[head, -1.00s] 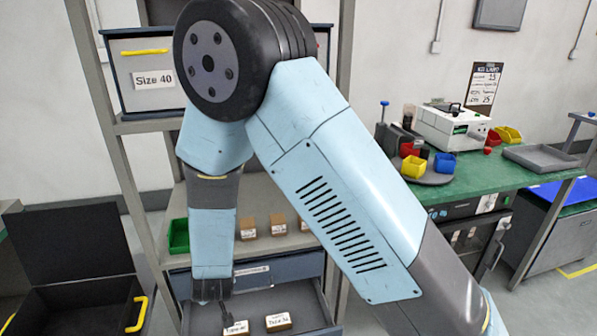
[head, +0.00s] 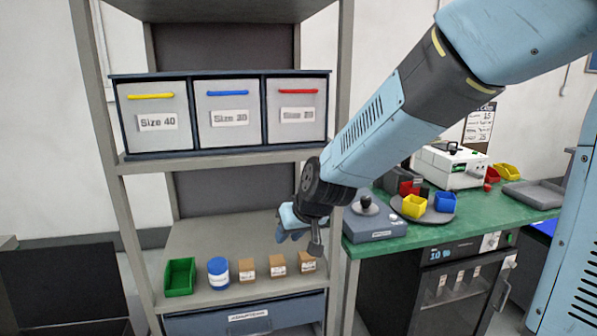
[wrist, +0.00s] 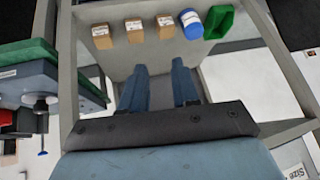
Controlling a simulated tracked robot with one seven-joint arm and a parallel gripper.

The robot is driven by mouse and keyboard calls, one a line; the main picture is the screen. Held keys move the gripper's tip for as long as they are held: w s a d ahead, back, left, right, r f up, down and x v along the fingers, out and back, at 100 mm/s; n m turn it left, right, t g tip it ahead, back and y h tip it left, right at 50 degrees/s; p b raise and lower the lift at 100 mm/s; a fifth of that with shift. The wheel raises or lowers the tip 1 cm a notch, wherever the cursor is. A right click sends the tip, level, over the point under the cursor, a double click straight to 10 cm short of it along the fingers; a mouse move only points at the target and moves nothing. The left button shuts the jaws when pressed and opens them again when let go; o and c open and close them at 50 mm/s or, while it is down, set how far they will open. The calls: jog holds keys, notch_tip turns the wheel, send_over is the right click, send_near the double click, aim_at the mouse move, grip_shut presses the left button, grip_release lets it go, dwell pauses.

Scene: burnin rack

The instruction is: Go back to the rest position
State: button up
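My gripper (head: 292,222) is in front of the rack's middle shelf, near the right post in the head view, above the small brown boxes. The arm reaches down to it from the upper right. In the wrist view my gripper (wrist: 159,88) shows two blue fingers spread apart, with nothing between them. It touches nothing that I can see.
The shelf holds a green bin (head: 180,278), a blue jar (head: 218,273) and three brown boxes (head: 277,266). Size-labelled drawers (head: 229,110) sit above. A rack post (head: 339,110) stands close by. A green workbench (head: 410,237) with equipment is at right.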

jog(key=s+d+r+m+h, duration=0.1)
jog(key=s+d+r, duration=0.3)
jog(key=s+d, duration=0.2)
jog(key=s+d+r+m+h, duration=0.2)
jog(key=s+d+r, duration=0.2)
jog(key=d, duration=0.7)
jog(key=s+d+r+m+h, duration=0.1)
jog(key=s+d+r, duration=0.3)
jog(key=s+d, duration=0.4)
jog(key=shift+d+m, duration=0.3)
jog(key=shift+m, duration=0.1)
